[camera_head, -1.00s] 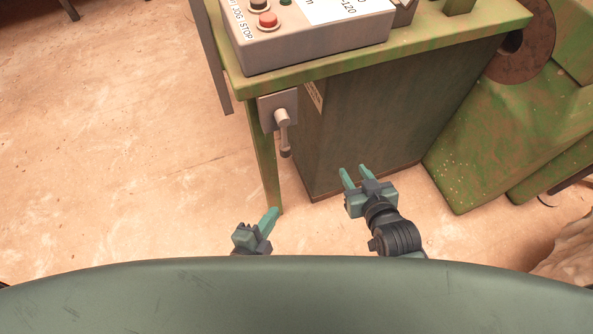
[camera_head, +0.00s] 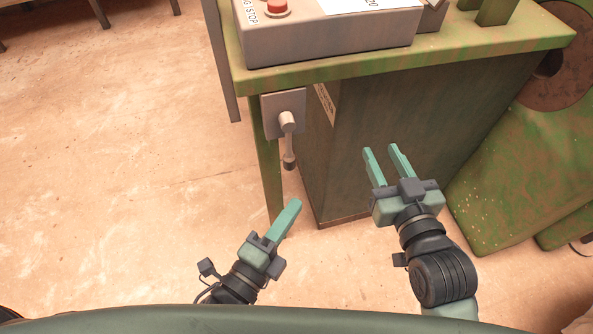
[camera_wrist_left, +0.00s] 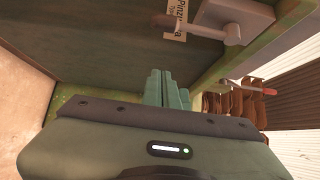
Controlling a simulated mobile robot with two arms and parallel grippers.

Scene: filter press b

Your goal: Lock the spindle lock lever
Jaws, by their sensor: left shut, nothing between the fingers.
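The spindle lock lever (camera_head: 289,144) is a grey handle with a dark tip on a square grey plate (camera_head: 284,103) at the machine's corner. In the head view it hangs down from its hub. It also shows in the left wrist view (camera_wrist_left: 205,30), above the fingers. My left gripper (camera_head: 294,204) is shut and empty, below the lever and apart from it, its fingers pointing up toward it. The left fingers also show together in the left wrist view (camera_wrist_left: 166,88). My right gripper (camera_head: 383,156) is open and empty, to the right of the lever, in front of the cabinet.
A grey control box (camera_head: 330,42) with a red button (camera_head: 277,7) sits on the green machine top (camera_head: 420,57). A dark cabinet (camera_head: 355,135) stands behind the grippers. A green table leg (camera_head: 270,178) runs down below the plate. Open floor (camera_head: 120,170) lies to the left.

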